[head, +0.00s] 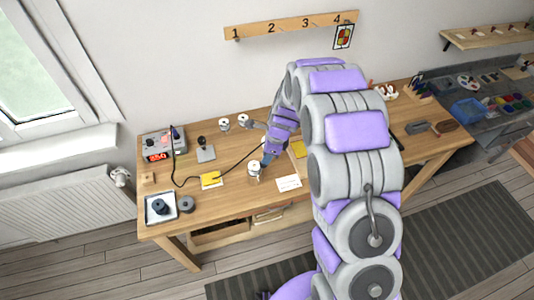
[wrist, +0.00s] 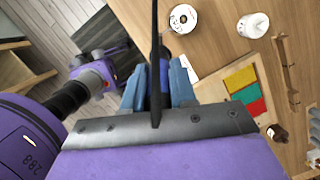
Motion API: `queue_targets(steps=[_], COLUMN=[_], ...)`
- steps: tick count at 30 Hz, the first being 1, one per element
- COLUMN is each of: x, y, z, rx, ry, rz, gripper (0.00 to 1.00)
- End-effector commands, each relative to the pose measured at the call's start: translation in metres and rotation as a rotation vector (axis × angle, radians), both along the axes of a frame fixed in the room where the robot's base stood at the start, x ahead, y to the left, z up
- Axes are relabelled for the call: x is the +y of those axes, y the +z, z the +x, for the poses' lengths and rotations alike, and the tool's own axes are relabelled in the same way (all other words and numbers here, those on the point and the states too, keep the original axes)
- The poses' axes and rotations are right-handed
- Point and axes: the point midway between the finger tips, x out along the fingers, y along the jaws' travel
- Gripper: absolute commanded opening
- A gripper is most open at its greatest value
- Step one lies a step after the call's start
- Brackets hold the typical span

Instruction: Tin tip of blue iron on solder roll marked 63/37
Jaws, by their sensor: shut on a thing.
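My gripper (wrist: 160,85) is shut on the blue iron (wrist: 165,72), whose blue handle shows between the two fingers in the wrist view. A black cable runs up across the middle of that view. In the head view my gripper (head: 268,156) is over the bench, close above a solder roll (head: 254,169). Two more rolls stand behind it, one at left (head: 224,124) and one at right (head: 243,120). In the wrist view a roll with a white face (wrist: 183,18) lies just beyond the iron. The roll markings are too small to read. The iron's tip cannot be made out.
The soldering station (head: 164,145) with a red display stands at the bench's left, beside a small stand (head: 205,151). A yellow piece (head: 211,180), a white card (head: 288,183) and a tray (head: 161,208) lie on the bench (head: 225,206). The black cable crosses the bench.

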Motion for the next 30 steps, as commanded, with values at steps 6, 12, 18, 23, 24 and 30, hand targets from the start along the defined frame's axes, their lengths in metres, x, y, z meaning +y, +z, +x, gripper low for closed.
queue_targets(steps=[6,12,18,23,24,30], x=[0.0001,0.0001,0.0002,0.0001,0.0002,0.0002], y=[-0.0025,-0.0045,-0.0067,-0.0083,-0.0088,-0.0103], z=[0.0000,-0.0001,-0.0001,0.0000,-0.0001,-0.0001], rx=[0.000,0.000,0.000,0.000,0.000,0.000], ry=[0.000,0.000,0.000,0.000,0.000,0.000], rz=[0.000,0.000,0.000,0.000,0.000,0.000], gripper=[0.00,0.00,0.00,0.00,0.00,0.00])
